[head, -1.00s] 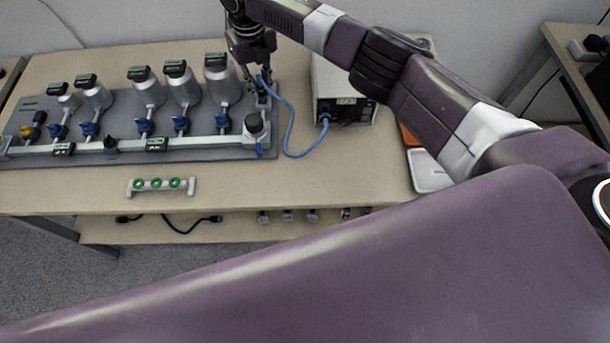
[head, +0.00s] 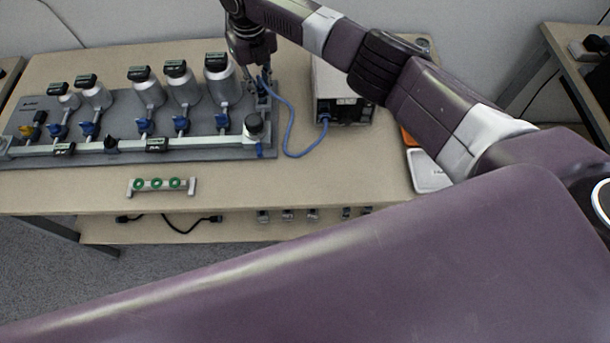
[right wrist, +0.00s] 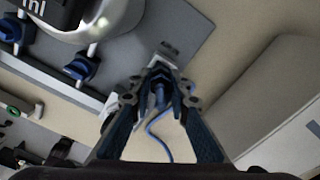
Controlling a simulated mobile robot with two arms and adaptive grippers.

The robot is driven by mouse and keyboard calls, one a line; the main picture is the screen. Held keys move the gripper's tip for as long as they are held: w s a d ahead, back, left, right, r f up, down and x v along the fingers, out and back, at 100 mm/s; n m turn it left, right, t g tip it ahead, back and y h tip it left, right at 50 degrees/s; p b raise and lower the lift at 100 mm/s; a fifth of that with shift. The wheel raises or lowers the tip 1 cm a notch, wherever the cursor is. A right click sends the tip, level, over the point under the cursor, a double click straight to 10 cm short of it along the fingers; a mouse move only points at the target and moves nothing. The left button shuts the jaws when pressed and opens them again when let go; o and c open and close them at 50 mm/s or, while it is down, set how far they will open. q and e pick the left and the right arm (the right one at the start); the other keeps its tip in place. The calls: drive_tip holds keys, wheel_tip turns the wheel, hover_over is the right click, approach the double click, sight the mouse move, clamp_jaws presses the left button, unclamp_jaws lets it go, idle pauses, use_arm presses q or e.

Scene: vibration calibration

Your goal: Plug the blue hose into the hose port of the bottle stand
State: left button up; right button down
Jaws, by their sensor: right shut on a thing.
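The blue hose (head: 288,137) runs in a loop from the front of a grey box (head: 342,90) to the right end of the bottle stand (head: 200,153). My right gripper (head: 262,88) points down at the stand's right end. In the right wrist view, my right gripper (right wrist: 160,88) is shut on the hose's end, with the hose (right wrist: 154,132) trailing below. A light block on the stand lies right at the fingertips. The fingers hide the hose port, so I cannot tell whether the hose end is in it. My left gripper is out of view.
Several silver bottles (head: 148,92) with blue valves stand on the bottle stand, left of my gripper. A small rack with green rings (head: 161,185) lies in front. A white tray (head: 430,170) is at the right. The table between stand and tray is mostly clear.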

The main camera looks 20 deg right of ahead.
drive_tip(key=shift+s+f, duration=0.1)
drive_tip(key=shift+f, duration=0.5)
idle(2.1)
drive_tip(key=shift+m+p, duration=0.55)
drive_tip(key=shift+m, duration=0.65)
drive_tip(key=shift+m+p, duration=0.65)
drive_tip(key=shift+m, duration=0.85)
drive_tip(key=shift+m+p, duration=0.5)
drive_tip(key=shift+m, duration=0.8)
drive_tip(key=shift+m+p, duration=0.35)
drive_tip(key=shift+m, duration=0.45)
drive_tip(key=shift+m+p, duration=0.35)
drive_tip(key=shift+m, duration=0.85)
